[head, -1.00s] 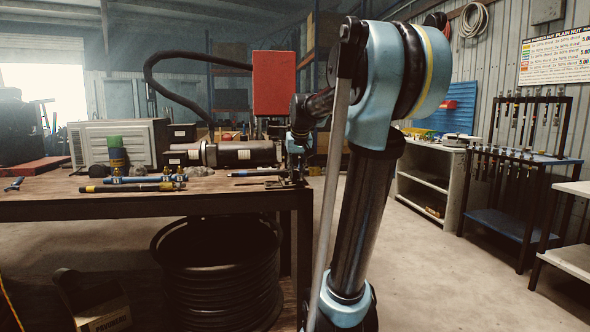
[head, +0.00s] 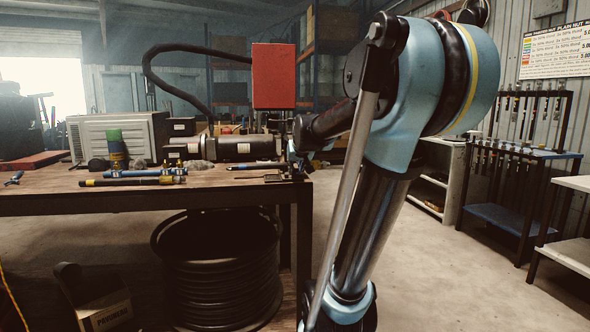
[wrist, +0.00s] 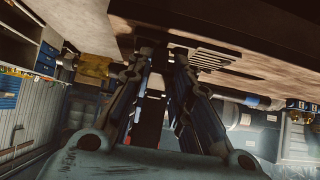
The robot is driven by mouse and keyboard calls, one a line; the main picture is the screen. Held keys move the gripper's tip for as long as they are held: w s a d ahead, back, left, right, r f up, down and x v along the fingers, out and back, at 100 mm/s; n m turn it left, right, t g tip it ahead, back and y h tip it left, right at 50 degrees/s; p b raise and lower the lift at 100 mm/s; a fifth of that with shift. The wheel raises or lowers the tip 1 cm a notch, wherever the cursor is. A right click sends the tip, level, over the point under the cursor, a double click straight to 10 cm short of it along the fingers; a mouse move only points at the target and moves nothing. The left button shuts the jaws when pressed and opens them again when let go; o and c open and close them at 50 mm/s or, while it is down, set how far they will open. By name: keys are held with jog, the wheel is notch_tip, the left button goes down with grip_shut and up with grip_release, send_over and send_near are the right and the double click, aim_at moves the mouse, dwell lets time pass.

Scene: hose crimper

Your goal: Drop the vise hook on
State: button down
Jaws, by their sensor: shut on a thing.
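My gripper (wrist: 161,58) shows in the wrist view with its two fingers reaching up the picture toward the bench edge. It is shut on a dark thing between the fingertips, taken as the vise hook; its shape is too dark and small to make out. In the head view my gripper (head: 298,165) is small and partly hidden by my arm, at the right end of the workbench (head: 150,205). A dark slotted plate (wrist: 205,58) lies close beyond the fingertips in the wrist view. I cannot tell whether the held thing touches it.
A coiled black hose (head: 218,270) sits underneath.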

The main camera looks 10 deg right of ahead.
jog(key=shift+w+r, duration=0.1)
jog(key=c, duration=1.4)
grip_release()
jog(key=shift+c, duration=0.2)
jog(key=v, duration=1.1)
jog(key=shift+s+r, duration=0.15)
jog(key=shift+s, duration=0.25)
jog(key=s+f+g, duration=0.4)
jog(key=s+f, duration=0.8)
jog(key=f, duration=0.4)
jog(key=s+f+g, duration=0.3)
jog(key=s+f, duration=1)
jog(key=f, duration=0.3)
jog(key=shift+f+g, duration=0.4)
